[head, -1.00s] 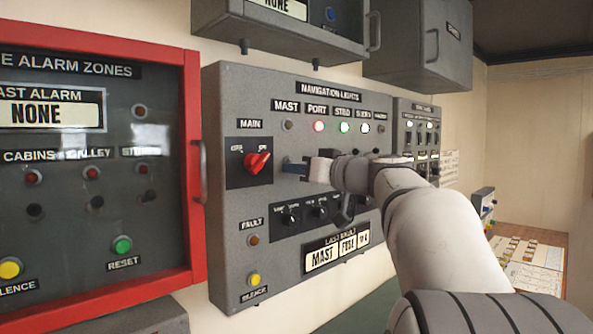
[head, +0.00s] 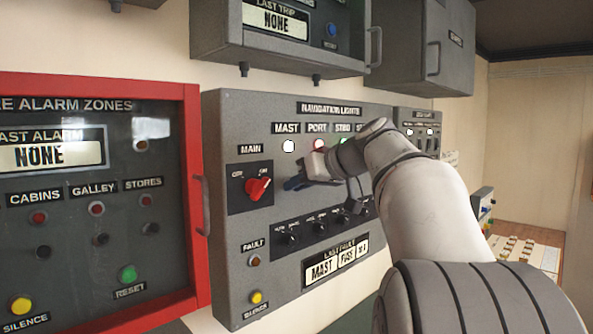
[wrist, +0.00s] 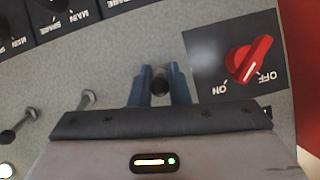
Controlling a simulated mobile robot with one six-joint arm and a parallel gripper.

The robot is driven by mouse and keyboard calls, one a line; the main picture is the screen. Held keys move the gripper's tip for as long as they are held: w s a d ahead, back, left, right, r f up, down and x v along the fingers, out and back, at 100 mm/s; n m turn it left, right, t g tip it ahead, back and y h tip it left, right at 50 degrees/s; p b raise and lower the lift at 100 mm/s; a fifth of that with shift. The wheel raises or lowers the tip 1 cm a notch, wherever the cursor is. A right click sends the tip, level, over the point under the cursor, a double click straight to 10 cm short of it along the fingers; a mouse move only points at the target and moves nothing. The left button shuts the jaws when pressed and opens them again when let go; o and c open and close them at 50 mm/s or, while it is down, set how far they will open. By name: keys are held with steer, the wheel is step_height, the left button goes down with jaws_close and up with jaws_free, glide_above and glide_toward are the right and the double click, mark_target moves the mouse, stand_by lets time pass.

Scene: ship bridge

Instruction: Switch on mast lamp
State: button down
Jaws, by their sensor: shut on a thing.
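The grey navigation lights panel (head: 225,130) is on the wall. Its mast lamp (head: 288,146), under the MAST label, glows white. My gripper (head: 293,183) is at the panel below this lamp, its blue fingers near the surface. In the wrist view my gripper (wrist: 160,76) is shut on a dark toggle lever (wrist: 160,82), one finger on each side. The lever's base is partly hidden by the fingers. The red MAIN knob (head: 258,189) is beside the gripper; in the wrist view, turned upside down, this knob (wrist: 247,60) shows ON and OFF marks.
More toggle levers (wrist: 86,99) stand in a row beside the held one. My arm hides part of the lamp row. A red-framed alarm cabinet (head: 190,130) is at the left.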

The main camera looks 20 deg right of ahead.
steer(key=r+g+p, duration=0.1)
steer(key=p, duration=0.1)
steer(key=shift+w+r+g+h+p, duration=0.1)
steer(key=shift+r+g+h+p, duration=0.05)
steer(key=shift+g+h+p, duration=0.45)
steer(key=shift+p, duration=0.3)
steer(key=c, duration=1.4)
jaws_free()
steer(key=b+v, duration=0.1)
steer(key=v, duration=0.6)
steer(key=shift+s+d+r, duration=0.1)
steer(key=shift+s+r, duration=0.1)
steer(key=shift+s, duration=0.05)
